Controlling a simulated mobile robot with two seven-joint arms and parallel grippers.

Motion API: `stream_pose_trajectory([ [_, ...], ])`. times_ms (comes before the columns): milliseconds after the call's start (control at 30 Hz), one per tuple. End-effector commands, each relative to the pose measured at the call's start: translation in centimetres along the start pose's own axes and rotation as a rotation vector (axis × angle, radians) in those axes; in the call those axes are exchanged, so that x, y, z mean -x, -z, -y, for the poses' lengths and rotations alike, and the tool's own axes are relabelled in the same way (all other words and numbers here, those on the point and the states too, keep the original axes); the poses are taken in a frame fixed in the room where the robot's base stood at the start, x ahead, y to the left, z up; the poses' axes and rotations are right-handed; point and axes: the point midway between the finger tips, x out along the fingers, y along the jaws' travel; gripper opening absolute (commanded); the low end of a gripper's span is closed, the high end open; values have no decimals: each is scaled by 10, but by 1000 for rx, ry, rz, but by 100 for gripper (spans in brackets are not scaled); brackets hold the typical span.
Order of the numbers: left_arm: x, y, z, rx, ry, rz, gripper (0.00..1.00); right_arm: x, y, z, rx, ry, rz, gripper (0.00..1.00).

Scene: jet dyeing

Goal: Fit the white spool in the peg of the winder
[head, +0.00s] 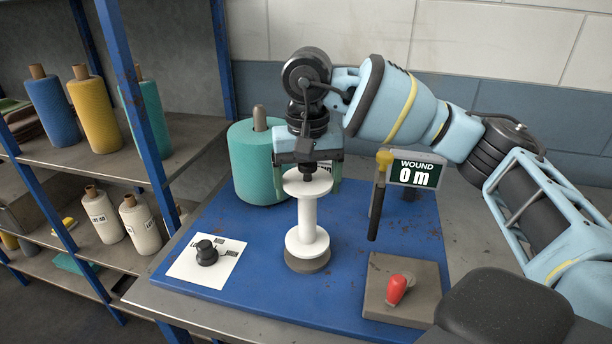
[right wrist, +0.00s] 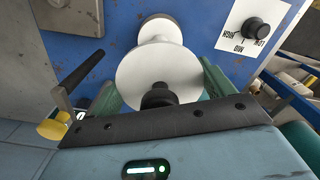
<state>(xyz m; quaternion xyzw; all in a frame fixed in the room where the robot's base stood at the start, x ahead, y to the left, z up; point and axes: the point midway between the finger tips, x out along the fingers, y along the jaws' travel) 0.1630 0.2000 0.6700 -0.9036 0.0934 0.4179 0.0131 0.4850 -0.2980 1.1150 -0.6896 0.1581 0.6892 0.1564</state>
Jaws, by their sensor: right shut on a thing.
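The white spool (head: 313,218) stands upright over a dark round base (head: 308,262) on the blue winder plate. Its lower flange appears to touch or nearly touch that base; a tiny gap cannot be ruled out. My right gripper (head: 308,182) comes from above and is shut on the spool at its upper flange. In the right wrist view, its green fingers lie on either side of the white flange (right wrist: 135,75). A dark stub (right wrist: 158,96) shows at the centre of the flange; I cannot tell whether it is the peg's tip. The peg inside the spool is hidden. My left gripper is out of view.
A teal yarn cone (head: 255,165) stands behind left of the spool. A black knob (head: 206,253) is front left, a red switch (head: 398,288) front right. A yellow-topped lever (head: 378,195) and a "0 m" display (head: 414,174) stand close right. Shelves with cones are at left.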

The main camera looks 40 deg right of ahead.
Motion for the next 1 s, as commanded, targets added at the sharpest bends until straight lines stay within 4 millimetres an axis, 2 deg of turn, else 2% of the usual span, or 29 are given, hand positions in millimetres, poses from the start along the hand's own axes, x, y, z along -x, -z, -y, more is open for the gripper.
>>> stream_pose_trajectory([
  [433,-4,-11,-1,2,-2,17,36,-22,0,0,-1,1,2,45],
  [1000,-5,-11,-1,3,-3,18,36,-26,0,0,0,1,0,45],
])
